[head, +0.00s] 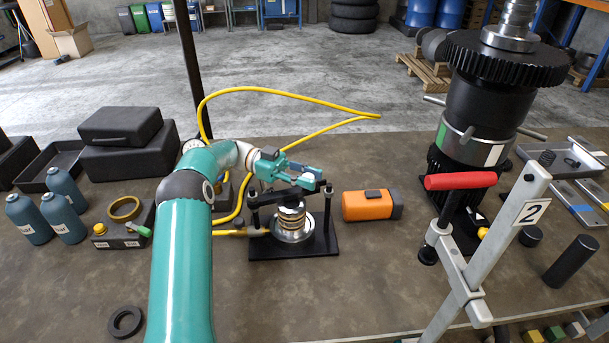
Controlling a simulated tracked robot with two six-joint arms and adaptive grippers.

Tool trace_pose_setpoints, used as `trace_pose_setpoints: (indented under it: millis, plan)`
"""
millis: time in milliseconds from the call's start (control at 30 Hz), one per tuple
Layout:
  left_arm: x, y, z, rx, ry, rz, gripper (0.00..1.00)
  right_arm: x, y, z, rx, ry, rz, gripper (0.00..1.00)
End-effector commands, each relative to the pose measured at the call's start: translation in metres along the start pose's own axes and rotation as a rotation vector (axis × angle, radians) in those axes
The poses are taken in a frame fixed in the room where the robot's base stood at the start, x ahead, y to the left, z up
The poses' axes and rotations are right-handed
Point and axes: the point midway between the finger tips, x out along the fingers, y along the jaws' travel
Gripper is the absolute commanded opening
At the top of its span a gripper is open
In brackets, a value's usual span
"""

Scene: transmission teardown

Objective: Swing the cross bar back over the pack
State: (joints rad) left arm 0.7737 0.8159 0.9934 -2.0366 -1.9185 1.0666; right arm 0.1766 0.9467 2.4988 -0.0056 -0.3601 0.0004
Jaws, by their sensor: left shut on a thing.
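The pack (291,218) is a short stack of brass-coloured and dark rings on a round silver base, on a black plate fixture (322,245). Black posts stand at the left and right of the pack. The dark cross bar (268,198) runs between them at post-top height, seemingly above the pack; its exact alignment is hard to tell. My left gripper (314,178), teal, is shut on the cross bar near its right end, hiding part of it. My right gripper is out of view.
An orange box-like tool (370,205) lies right of the fixture. A yellow hose (275,91) loops behind my left arm. A red-handled clamp (460,181) on a post marked 2 and a tall gear shaft assembly (477,105) stand at the right. Teal bottles (63,218) stand left.

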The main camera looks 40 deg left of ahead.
Motion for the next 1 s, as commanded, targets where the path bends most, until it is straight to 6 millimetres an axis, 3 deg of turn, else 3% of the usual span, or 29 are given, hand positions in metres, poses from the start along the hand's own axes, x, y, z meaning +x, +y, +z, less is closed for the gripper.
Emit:
trace_pose_setpoints:
  millis: [33, 67, 200, 633, 1000]
  plan:
    - [0.001, -0.001, 0.0, 0.001, 0.001, -0.001, 0.0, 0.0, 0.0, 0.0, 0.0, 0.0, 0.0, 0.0]
    - [0.001, -0.001, 0.0, 0.001, 0.001, -0.001, 0.34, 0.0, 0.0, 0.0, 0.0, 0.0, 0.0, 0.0]
    - [0.001, -0.001, 0.0, 0.001, 0.001, -0.001, 0.56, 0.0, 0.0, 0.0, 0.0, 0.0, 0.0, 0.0]
    - [0.001, -0.001, -0.009, 0.003, 0.0, -0.001, 0.56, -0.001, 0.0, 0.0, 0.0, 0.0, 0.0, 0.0]
    - [0.002, -0.001, -0.071, 0.006, -0.001, 0.001, 0.56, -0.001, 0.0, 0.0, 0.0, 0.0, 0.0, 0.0]
